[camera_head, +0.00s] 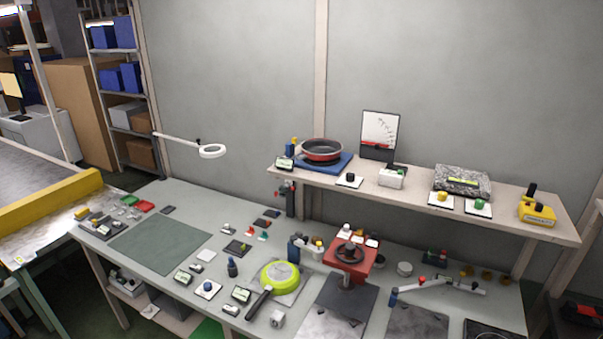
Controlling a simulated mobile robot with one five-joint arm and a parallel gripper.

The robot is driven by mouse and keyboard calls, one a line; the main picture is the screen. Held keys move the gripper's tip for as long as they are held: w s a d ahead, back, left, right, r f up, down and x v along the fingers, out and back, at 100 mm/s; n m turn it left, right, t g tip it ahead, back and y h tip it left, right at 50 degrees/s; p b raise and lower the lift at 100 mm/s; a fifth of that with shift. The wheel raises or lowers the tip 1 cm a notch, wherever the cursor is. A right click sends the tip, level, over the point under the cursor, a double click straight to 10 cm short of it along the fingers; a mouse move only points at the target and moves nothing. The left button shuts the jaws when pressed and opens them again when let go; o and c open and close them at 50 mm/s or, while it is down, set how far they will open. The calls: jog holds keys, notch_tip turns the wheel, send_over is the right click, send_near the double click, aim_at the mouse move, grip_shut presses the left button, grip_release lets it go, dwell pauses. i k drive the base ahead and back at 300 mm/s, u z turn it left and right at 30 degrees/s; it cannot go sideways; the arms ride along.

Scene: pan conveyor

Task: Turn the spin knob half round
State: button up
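Several knobs on small white plates show in the head view, and I cannot tell which is the spin knob. A black knob (349,176) sits on the raised shelf, right of a red pan (321,151) on a blue base (325,165). A yellow knob (442,195) and a green knob (479,204) sit further right on the shelf, in front of a granite slab. A blue knob (207,286) sits on the bench below. The marks on the knobs are too small to read. My gripper is not in view.
A lime-green pan (279,276) with a black handle lies on the bench. A red device with a black handwheel (350,252) stands right of it, below the shelf (405,201). A lamp arm (185,143) reaches over the bench. A green mat (158,243) is bare.

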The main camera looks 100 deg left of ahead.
aim_at(349, 176)
jog(key=u, duration=4.45)
jog(key=i, duration=1)
jog(key=z, duration=0.1)
